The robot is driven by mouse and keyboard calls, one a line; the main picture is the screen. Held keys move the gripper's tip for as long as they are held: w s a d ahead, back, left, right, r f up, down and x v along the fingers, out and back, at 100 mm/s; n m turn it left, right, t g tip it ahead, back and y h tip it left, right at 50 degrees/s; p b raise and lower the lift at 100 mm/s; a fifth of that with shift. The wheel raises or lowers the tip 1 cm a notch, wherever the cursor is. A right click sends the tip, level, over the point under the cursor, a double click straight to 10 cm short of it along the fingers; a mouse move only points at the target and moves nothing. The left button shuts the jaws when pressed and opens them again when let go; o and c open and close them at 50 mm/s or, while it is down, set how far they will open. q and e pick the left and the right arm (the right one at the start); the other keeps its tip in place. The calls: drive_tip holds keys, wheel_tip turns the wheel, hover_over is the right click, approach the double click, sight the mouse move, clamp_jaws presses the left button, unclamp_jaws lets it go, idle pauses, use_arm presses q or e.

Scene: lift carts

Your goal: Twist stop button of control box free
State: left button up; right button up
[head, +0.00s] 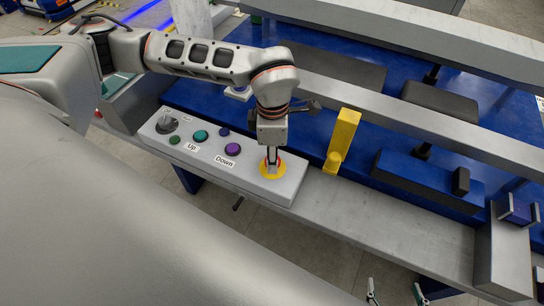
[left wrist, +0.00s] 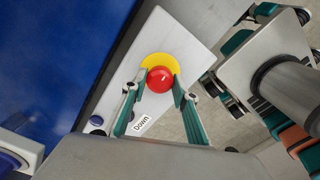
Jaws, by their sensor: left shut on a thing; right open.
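The control box (head: 285,190) is a light grey slab on a grey rail, with buttons labelled Up and Down. At its right end, the red stop button (left wrist: 159,79) sits on a yellow disc (left wrist: 185,62). My left gripper (head: 271,158) points down onto this button, with a finger on either side. The left wrist view shows it shut on the red button, whose top shows between the fingertips. In the head view the fingers mostly hide the button. My right gripper (head: 396,292) is open and empty at the bottom edge, away from the box.
A yellow bracket (head: 343,140) stands just right of the control box. A green button (head: 201,135) and a purple button (head: 232,149) are left of the stop button. Blue lift platform (head: 310,125) and grey rails lie behind. Floor in front is open.

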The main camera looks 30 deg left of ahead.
use_arm(q)
drive_tip(key=shift+f, duration=0.1)
drive_tip(key=shift+r, duration=0.25)
drive_tip(key=o, duration=1.1)
drive_tip(key=shift+o, duration=0.2)
use_arm(e)
drive_tip(key=shift+w+d+r, duration=0.15)
drive_tip(key=shift+w+r, duration=0.35)
use_arm(q)
drive_tip(key=shift+r, duration=0.3)
wheel_tip(320, 180, up, 11)
drive_tip(key=shift+r, duration=0.2)
use_arm(e)
drive_tip(key=shift+s+f, duration=0.1)
drive_tip(key=shift+f, duration=0.05)
drive_tip(key=shift+s, duration=0.1)
